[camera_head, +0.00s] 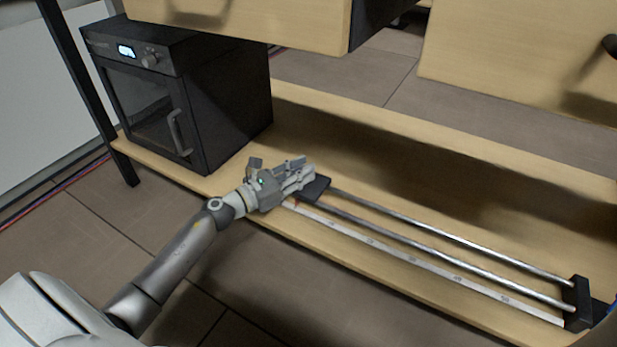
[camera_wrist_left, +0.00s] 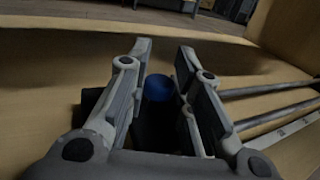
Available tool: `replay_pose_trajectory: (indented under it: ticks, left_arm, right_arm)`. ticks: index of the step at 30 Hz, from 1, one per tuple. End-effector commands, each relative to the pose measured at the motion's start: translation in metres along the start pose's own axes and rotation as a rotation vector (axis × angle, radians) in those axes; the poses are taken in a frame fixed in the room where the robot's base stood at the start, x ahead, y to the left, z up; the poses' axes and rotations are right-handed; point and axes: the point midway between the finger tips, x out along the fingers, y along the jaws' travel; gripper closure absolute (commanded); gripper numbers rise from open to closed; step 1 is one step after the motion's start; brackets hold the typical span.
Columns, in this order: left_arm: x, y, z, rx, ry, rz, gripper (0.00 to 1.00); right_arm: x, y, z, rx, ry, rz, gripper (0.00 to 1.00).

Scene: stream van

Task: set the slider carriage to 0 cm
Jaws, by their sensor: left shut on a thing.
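The slider has two parallel metal rails (camera_head: 450,238) with a white ruler strip (camera_head: 400,257) along the front. A black end block (camera_head: 578,303) stands at the right end. My left gripper (camera_head: 303,174) is at the left end of the rails. In the left wrist view my left gripper (camera_wrist_left: 163,65) has its fingers on either side of a blue round knob (camera_wrist_left: 158,88) and is shut on it. The knob sits over a dark block, seemingly the carriage. A black block (camera_head: 318,187) shows beside the fingers in the head view. The exact ruler reading is hidden.
A black oven (camera_head: 185,95) with a door handle and lit display stands on the wooden shelf (camera_head: 370,130), left of and behind the gripper. Wooden cabinets (camera_head: 520,55) hang above the shelf. The shelf behind the rails is clear.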

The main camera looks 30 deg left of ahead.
Motion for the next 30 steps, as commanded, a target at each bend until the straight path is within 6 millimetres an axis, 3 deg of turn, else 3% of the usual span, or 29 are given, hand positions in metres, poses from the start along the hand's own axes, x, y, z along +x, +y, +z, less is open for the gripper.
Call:
replay_pose_trajectory:
  ticks: [15,16,20,30]
  left_arm:
    - [-0.0037,0.0099,-0.0001,0.002,0.002,0.006,1.00]
    - [-0.0038,0.0101,-0.0001,0.003,0.002,0.007,0.78]
    - [-0.0038,0.0102,-0.0001,0.003,0.002,0.007,0.61]
    - [-0.0039,0.0077,-0.0004,0.001,0.001,0.002,0.58]
  right_arm:
    - [-0.0031,-0.0006,-0.0012,0.000,0.000,-0.001,0.60]
    - [-0.0031,-0.0006,-0.0012,-0.001,0.000,-0.001,0.60]
    - [-0.0032,-0.0005,-0.0012,-0.001,0.000,-0.001,0.60]
    - [-0.0042,0.0003,0.0009,-0.001,-0.006,0.002,0.60]
